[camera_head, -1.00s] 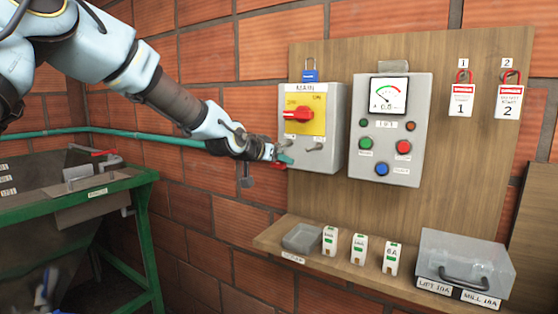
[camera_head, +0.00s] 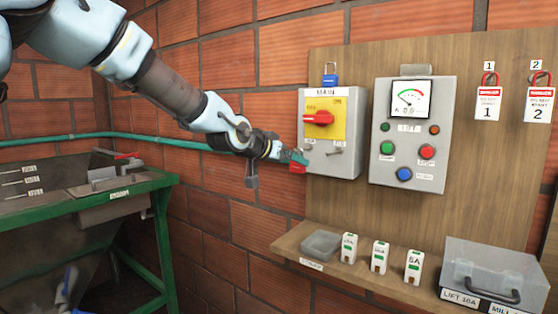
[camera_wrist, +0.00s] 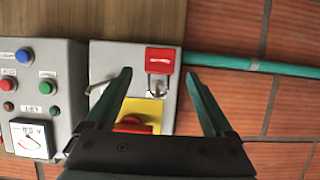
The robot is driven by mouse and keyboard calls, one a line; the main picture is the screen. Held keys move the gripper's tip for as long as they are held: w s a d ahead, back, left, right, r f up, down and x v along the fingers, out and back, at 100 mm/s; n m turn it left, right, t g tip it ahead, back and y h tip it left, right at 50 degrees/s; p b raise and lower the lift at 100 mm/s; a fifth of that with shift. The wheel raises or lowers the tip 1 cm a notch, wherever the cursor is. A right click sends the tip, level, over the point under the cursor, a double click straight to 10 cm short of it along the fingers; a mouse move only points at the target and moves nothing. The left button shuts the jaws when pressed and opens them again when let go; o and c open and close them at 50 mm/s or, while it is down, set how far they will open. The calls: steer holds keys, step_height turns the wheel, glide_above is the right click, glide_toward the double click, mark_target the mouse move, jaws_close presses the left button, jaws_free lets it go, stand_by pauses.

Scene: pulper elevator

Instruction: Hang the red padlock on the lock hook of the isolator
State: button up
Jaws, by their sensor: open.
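The isolator (camera_head: 330,132) is a grey box marked MAIN, with a yellow plate, a red rotary handle (camera_head: 318,118) and two short pegs below. The red padlock (camera_head: 297,168) is at its lower left, partly hidden by my gripper in the head view. In the upside-down wrist view, the red padlock (camera_wrist: 160,60) hangs with its shackle at one peg (camera_wrist: 156,90), apparently around it. My gripper (camera_wrist: 159,72) is open, its teal fingers either side of the padlock with gaps. The second peg (camera_wrist: 97,88) is bare.
A blue padlock (camera_head: 330,80) sits atop the isolator. A meter box (camera_head: 410,135) with buttons stands to its right, with two red-and-white danger tags (camera_head: 488,102) beyond. Below is a shelf (camera_head: 285,245) with a tray, small breakers and a clear-lidded case. A teal pipe (camera_wrist: 250,64) runs along the brick wall.

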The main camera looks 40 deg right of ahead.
steer(key=shift+v, duration=2.75)
steer(key=w+a+f+n+t+y, duration=0.1)
steer(key=w+a+f+n+y, duration=0.15)
steer(key=a+f, duration=0.4)
steer(key=w+a+f+n+y, duration=0.1)
steer(key=w+a+f+y, duration=0.25)
steer(key=a, duration=0.65)
steer(key=w+a+f+n+t+y, duration=0.1)
steer(key=w+a+f+n+y, duration=0.15)
steer(key=a+f, duration=0.45)
steer(key=s+a+f+n+g+y, duration=0.1)
steer(key=s+a+n, duration=0.1)
steer(key=a, duration=0.7)
steer(key=s+a+f+n+g+y, duration=0.1)
steer(key=s+a+f+n+y, duration=0.1)
steer(key=a, duration=0.7)
steer(key=s+a+f+n+g+y, duration=0.1)
steer(key=s+a, duration=0.4)
steer(key=a, duration=0.5)
steer(key=f+n, duration=0.1)
steer(key=n, duration=0.1)
steer(key=shift+f+n+g, duration=0.15)
steer(key=shift+n+g, duration=0.25)
steer(key=shift+d, duration=0.15)
